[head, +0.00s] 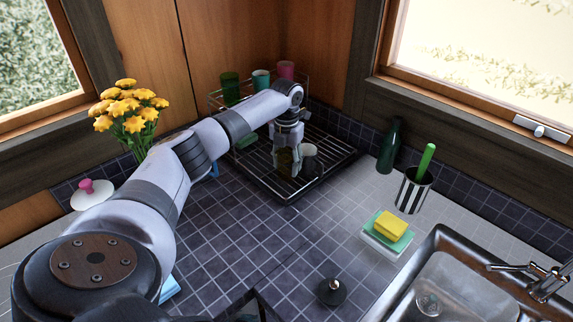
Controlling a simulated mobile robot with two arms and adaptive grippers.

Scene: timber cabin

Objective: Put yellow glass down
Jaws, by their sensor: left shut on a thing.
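My left gripper (291,168) points down over the lower level of the dish rack (318,181), in the corner of the counter. It is shut on a dark yellowish glass (284,161), which I take to be the yellow glass. The fingers partly cover this glass. It is low over the rack's wires, and I cannot tell if it touches them. A pale grey cup (309,151) is close beside it on the right. My right gripper is not in view.
A green glass (230,87), a teal cup (261,79) and a pink cup (286,70) stand on the rack's upper level. A dark bottle (390,146), a striped holder (411,190), sponges (390,228) and the sink (450,285) are right. Yellow flowers (129,108) stand left.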

